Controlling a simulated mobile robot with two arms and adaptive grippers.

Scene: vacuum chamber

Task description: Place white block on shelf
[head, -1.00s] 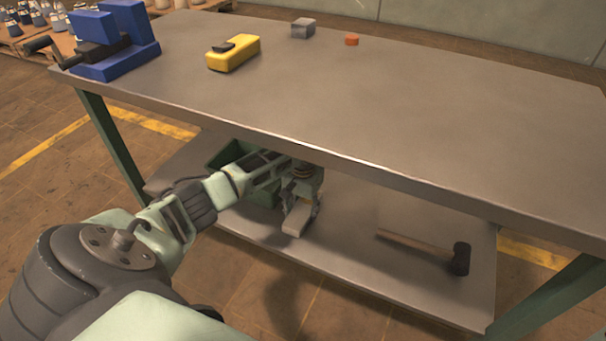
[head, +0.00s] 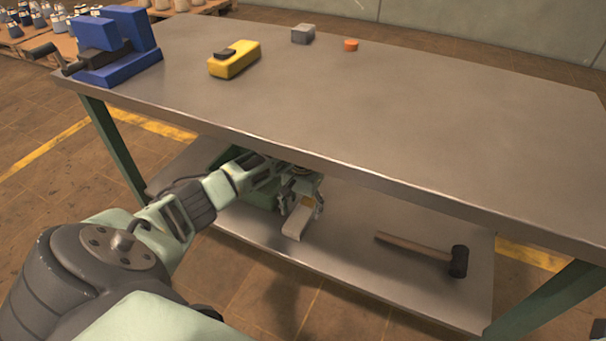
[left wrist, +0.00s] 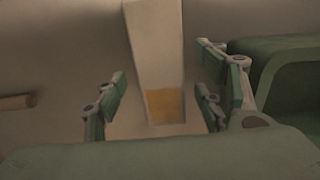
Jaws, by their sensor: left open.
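The white block (head: 297,220) rests on the lower shelf (head: 345,255) of the workbench, near its front edge. In the left wrist view the block (left wrist: 154,50) is long and pale with a yellowish-orange end face towards me. My left gripper (head: 302,205) is under the tabletop at the block. In the left wrist view its fingers (left wrist: 165,95) are open, one on each side of the block's near end, with gaps showing. My right gripper is in neither current view.
A green bin (head: 262,192) stands on the shelf beside my gripper. A hammer (head: 425,250) lies to the right. Above, the tabletop (head: 400,120) holds a blue vise (head: 115,50), a yellow case (head: 235,60), a grey block (head: 303,34) and an orange piece (head: 351,45).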

